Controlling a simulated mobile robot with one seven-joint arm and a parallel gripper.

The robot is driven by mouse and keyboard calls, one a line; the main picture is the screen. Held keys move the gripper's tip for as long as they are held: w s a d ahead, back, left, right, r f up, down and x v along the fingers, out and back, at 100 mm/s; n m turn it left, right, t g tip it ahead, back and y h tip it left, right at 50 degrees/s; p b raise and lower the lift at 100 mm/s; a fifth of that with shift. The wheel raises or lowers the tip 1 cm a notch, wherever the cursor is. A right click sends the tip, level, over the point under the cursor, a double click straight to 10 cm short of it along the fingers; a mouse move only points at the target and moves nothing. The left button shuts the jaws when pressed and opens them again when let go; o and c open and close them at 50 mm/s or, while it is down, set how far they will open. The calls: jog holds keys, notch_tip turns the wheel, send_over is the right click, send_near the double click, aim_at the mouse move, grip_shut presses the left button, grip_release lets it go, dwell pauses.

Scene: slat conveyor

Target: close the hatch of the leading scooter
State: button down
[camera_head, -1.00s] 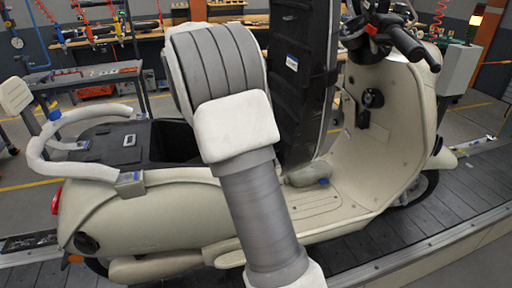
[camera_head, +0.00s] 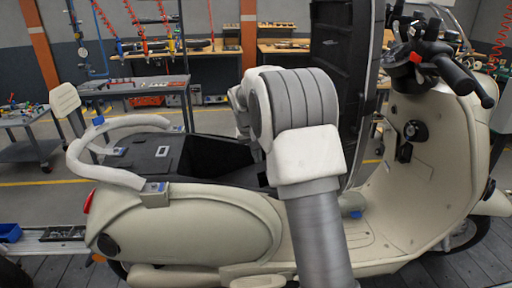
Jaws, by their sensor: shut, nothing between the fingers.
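The cream scooter (camera_head: 190,225) stands side-on on the conveyor, its handlebar to the right. Its hatch (camera_head: 336,65) is raised and stands nearly upright, black ribbed underside facing left. The open storage well (camera_head: 215,160) shows behind the rear bodywork, partly covered by my arm. My arm rises from the bottom centre and bends to the left over the well, in front of the hatch's lower part. My gripper is hidden behind my own arm, so its contact with the hatch cannot be told.
A curved pale grab rail (camera_head: 105,160) rings the scooter's tail. The dark conveyor slats (camera_head: 60,270) run beneath. A blue bin (camera_head: 8,232) lies at the left edge. Workbenches and a grey tool table (camera_head: 135,88) stand behind, with open floor between.

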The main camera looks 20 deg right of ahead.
notch_tip(320, 180, down, 6)
jog(key=d, duration=0.2)
jog(key=shift+d, duration=0.4)
jog(key=shift+w, duration=0.1)
notch_tip(320, 180, down, 6)
jog(key=d+y+b, duration=0.1)
jog(key=d+b, duration=0.1)
jog(key=shift+s, duration=0.2)
jog(key=shift+d+r, duration=0.1)
jog(key=shift+r, duration=0.05)
